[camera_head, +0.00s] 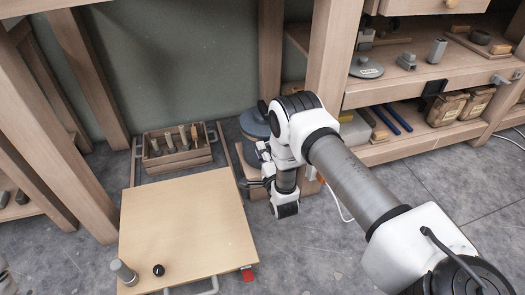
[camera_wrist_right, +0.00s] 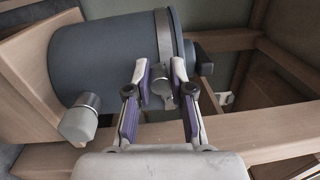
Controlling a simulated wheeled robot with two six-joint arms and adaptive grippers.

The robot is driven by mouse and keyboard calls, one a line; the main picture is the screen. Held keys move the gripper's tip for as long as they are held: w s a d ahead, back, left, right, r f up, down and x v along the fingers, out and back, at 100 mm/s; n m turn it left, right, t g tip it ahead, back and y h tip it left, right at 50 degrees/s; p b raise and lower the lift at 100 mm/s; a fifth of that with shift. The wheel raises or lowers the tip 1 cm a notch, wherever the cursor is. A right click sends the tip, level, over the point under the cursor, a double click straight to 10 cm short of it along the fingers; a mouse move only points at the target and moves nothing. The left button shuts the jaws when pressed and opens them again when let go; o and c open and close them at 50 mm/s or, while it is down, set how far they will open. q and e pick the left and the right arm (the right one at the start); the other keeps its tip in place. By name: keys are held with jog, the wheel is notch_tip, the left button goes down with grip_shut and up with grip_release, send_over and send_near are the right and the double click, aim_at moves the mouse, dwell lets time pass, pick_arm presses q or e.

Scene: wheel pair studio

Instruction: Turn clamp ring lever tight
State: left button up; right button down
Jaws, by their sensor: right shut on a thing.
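A blue-grey drum (camera_wrist_right: 105,60) lies across the upper part of the right wrist view, with a light metal clamp ring (camera_wrist_right: 163,32) around it near one end. My right gripper (camera_wrist_right: 160,76) is at this ring, shut on a short grey piece that looks like the clamp ring lever (camera_wrist_right: 160,90). In the head view the drum (camera_head: 254,124) stands in the middle, partly hidden by my right arm. My right gripper (camera_head: 263,168) is low beside it there, and the lever is hidden.
A grey knob or spout (camera_wrist_right: 78,122) sticks out of the drum. Wooden posts (camera_head: 332,50) and shelves (camera_head: 435,75) stand close by on the right. A wooden tool box (camera_head: 178,160) and a light wooden cart top (camera_head: 185,225) are at left. Grey floor (camera_head: 310,250) is clear in front.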

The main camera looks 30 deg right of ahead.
jog(key=shift+r+m, duration=0.15)
jog(key=shift+m, duration=0.45)
jog(key=c, duration=1.1)
grip_release()
jog(key=shift+o, duration=0.2)
jog(key=v, duration=0.7)
jog(key=shift+s, duration=0.3)
